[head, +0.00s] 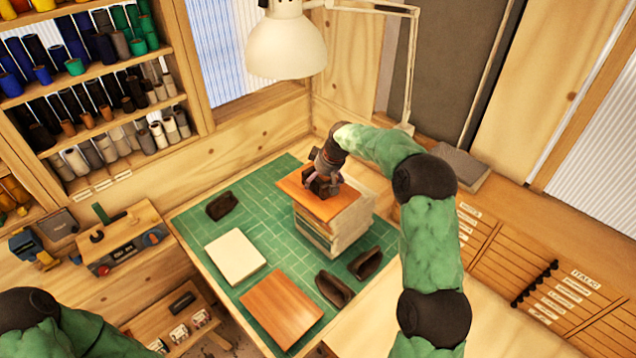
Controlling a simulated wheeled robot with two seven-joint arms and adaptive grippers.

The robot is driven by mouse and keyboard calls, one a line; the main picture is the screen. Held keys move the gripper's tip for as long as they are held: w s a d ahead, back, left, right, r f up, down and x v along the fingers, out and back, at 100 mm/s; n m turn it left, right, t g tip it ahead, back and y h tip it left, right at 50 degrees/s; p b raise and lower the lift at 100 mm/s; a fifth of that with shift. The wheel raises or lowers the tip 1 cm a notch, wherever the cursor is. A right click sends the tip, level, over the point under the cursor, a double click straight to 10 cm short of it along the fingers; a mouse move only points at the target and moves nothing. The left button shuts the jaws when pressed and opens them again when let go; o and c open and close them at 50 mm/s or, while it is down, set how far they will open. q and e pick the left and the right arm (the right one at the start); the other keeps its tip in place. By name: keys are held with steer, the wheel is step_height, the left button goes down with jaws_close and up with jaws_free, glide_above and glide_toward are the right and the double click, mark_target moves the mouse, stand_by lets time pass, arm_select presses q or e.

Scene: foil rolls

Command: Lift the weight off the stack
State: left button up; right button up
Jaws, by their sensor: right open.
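A stack of books or paper blocks (335,228) stands on the green cutting mat, with a reddish-brown wooden board (335,212) on top. My right gripper (320,188) comes down onto the middle of this board from above, its jaws open. Dark shapes sit at its fingertips. I cannot tell which part of them is the weight and which is gripper, nor whether the fingers touch it. My left arm shows only at the lower left corner, and its gripper is out of view.
On the mat (205,222) lie a cream block (236,257), another wooden board (282,308) and dark leather-like pieces (333,288), (365,263), (222,206). A lamp (286,47) hangs behind. Type cases (540,265) lie at right. The mat left of the stack has free room.

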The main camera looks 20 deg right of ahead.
steer(key=shift+s, duration=0.1)
jaws_close()
steer(key=shift+r, duration=0.1)
steer(key=shift+r, duration=0.1)
